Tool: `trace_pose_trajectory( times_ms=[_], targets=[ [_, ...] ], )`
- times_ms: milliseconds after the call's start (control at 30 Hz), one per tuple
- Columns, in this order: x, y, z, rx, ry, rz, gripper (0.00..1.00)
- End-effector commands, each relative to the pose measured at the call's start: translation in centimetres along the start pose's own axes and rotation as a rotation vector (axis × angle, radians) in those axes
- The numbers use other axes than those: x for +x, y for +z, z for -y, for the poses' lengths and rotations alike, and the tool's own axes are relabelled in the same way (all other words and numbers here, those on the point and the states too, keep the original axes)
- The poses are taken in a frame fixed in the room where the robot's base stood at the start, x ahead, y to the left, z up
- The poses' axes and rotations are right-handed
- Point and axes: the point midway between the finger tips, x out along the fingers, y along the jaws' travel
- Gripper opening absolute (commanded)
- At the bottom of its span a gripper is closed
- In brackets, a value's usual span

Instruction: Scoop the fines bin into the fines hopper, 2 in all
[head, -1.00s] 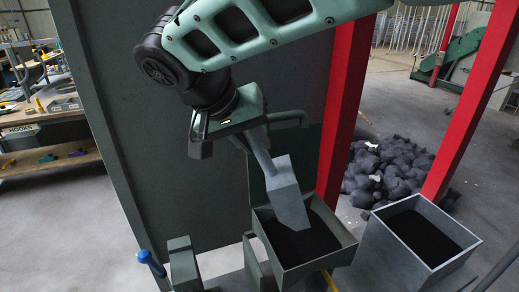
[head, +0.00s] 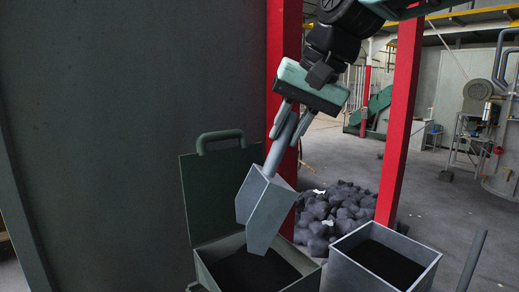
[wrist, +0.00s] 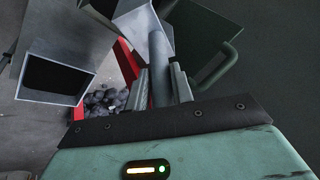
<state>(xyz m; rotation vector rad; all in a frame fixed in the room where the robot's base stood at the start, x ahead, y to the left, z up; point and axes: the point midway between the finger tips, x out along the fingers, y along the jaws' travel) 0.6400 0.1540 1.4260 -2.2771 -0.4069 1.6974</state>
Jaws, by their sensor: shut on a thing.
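My gripper (head: 285,125) is shut on the handle of a grey metal scoop (head: 262,208). The gripper also shows in the wrist view (wrist: 160,88), with the scoop (wrist: 147,24) beyond it. The scoop tilts steeply with its lip down, over the box with a raised green lid (head: 214,190). Dark fines (head: 250,272) lie in that box, partly hidden by the scoop. Whether the scoop holds fines cannot be seen. To the right stands a grey open bin (head: 345,268), also with dark fines (head: 385,263). I cannot tell for sure which is the hopper.
A red post (head: 284,60) stands close behind the gripper and another (head: 400,110) stands to the right. A heap of dark lumps (head: 340,208) lies on the floor behind the bins. A large dark wall panel (head: 120,120) fills the left.

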Motion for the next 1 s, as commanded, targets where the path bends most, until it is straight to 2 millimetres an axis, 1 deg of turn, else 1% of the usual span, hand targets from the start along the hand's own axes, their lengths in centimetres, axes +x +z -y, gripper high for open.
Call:
trace_pose_trajectory(
  times_ms=[33,333,600,800,1000],
  targets=[
    [0.6,-0.1,-1.4,0.021,-0.031,0.004,0.00],
    [1.3,-1.0,-6.7,0.109,-0.255,0.050,0.00],
    [2.9,-1.4,-11.2,0.185,-0.447,0.095,0.00],
    [4.3,-1.4,-14.0,0.239,-0.581,0.127,0.00],
    [5.1,-1.3,-15.6,0.272,-0.670,0.147,0.00]
  ],
)
